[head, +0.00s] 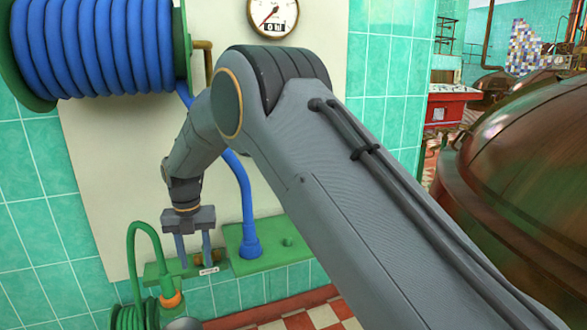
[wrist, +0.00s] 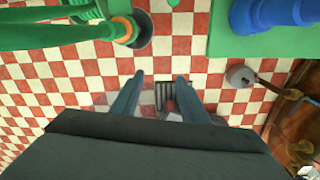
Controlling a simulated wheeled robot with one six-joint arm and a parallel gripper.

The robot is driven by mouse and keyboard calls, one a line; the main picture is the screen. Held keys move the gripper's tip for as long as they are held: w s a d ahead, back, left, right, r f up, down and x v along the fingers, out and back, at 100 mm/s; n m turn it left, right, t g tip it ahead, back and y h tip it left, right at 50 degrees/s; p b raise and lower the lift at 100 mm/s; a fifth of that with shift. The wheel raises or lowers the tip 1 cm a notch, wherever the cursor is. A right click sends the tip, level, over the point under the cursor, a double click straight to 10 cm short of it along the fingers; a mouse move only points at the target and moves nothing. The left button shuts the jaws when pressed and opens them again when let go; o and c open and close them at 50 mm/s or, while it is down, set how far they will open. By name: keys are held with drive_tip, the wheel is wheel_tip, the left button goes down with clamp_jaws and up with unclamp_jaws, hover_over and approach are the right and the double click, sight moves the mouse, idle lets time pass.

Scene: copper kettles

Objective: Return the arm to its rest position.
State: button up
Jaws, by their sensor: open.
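My arm reaches across the head view from the lower right, bends at the elbow, and points down on the left. My gripper (head: 195,252) is open, its two fingers apart and pointing down in front of the green wall bracket (head: 264,256). In the wrist view my gripper (wrist: 157,85) shows its two fingers spread over the checkered floor, with nothing between them but the floor and a grate (wrist: 166,97) far below. Part of the bracket and wall is hidden behind my arm.
A blue hose reel (head: 95,45) hangs upper left, its blue hose (head: 243,190) running to the bracket. A green hose (head: 145,228) with an orange collar (head: 170,299) is left of my gripper. A gauge (head: 272,14) is above. A large copper kettle (head: 530,170) stands right.

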drive_tip(key=s+d+r+m, duration=0.35)
drive_tip(key=d+m, duration=0.25)
drive_tip(key=d, duration=0.2)
drive_tip(key=s+d+r+m, duration=0.3)
drive_tip(key=d+r+m, duration=0.1)
drive_tip(key=d+m, duration=0.35)
drive_tip(key=s+d+r+m, duration=0.4)
drive_tip(key=d+m, duration=0.2)
drive_tip(key=d, duration=0.2)
drive_tip(key=s+d+m+p, duration=0.1)
drive_tip(key=s+d+m, duration=1.3)
drive_tip(key=s+m, duration=0.4)
drive_tip(key=d+r+m+p, duration=0.1)
drive_tip(key=d+r+p, duration=0.5)
drive_tip(key=p, duration=0.7)
drive_tip(key=shift+s+d+r+p, duration=0.25)
drive_tip(key=shift+d+r+p, duration=0.1)
drive_tip(key=shift+d, duration=0.55)
